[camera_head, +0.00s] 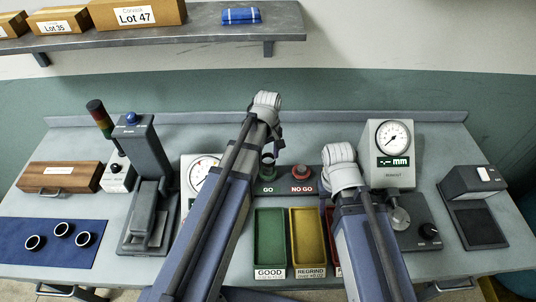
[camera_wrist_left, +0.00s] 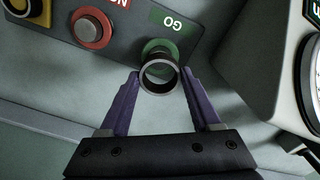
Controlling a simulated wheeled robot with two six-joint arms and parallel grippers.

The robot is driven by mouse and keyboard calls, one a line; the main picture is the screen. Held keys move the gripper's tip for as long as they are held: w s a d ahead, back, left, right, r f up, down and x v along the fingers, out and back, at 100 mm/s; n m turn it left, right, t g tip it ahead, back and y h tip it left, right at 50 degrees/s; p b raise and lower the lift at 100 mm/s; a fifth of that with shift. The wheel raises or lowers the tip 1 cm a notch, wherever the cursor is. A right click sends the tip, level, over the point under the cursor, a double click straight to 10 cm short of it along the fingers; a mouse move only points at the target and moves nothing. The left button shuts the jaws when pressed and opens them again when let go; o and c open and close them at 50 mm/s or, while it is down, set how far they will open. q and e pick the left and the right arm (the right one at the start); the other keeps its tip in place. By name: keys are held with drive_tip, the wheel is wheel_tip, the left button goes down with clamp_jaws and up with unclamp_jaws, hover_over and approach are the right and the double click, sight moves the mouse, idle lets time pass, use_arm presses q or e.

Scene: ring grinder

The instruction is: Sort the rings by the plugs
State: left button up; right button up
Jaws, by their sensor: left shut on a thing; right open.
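My left gripper (camera_wrist_left: 159,84) is shut on a dark steel ring (camera_wrist_left: 158,90); in the head view, the gripper (camera_head: 268,152) is above the plug block. The ring is at the green GO plug (camera_wrist_left: 160,46); I cannot tell if it is around the plug or just in front. The red NO GO plug (camera_wrist_left: 92,28) stands beside it, bare. Three more rings, left (camera_head: 36,242), middle (camera_head: 63,229) and right (camera_head: 85,239), lie on the blue mat (camera_head: 45,270). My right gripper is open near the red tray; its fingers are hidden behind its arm.
The green GOOD tray (camera_head: 270,213) and yellow REGRIND tray (camera_head: 309,211) look empty; a red tray (camera_head: 331,212) is mostly hidden. A dial gauge (camera_head: 391,150) stands at right, a press (camera_head: 148,190) at left. A partly hidden dial (camera_head: 200,172) is beside my left arm.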

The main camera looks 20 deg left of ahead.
use_arm(q)
drive_tip(key=shift+f+b, duration=2.25)
drive_tip(key=shift+f, duration=0.25)
use_arm(e)
drive_tip(key=shift+f, duration=2.55)
use_arm(q)
drive_tip(key=o, duration=1.5)
drive_tip(key=shift+o, duration=0.2)
drive_tip(key=shift+r, duration=0.1)
use_arm(e)
drive_tip(key=shift+r, duration=0.15)
use_arm(q)
wheel_tip(320, 180, up, 8)
drive_tip(key=p, duration=0.8)
use_arm(e)
wheel_tip(320, 180, up, 8)
drive_tip(key=shift+f, duration=0.2)
use_arm(q)
drive_tip(key=shift+s+f, duration=0.1)
drive_tip(key=shift+f, duration=0.15)
use_arm(e)
drive_tip(key=shift+s, duration=0.1)
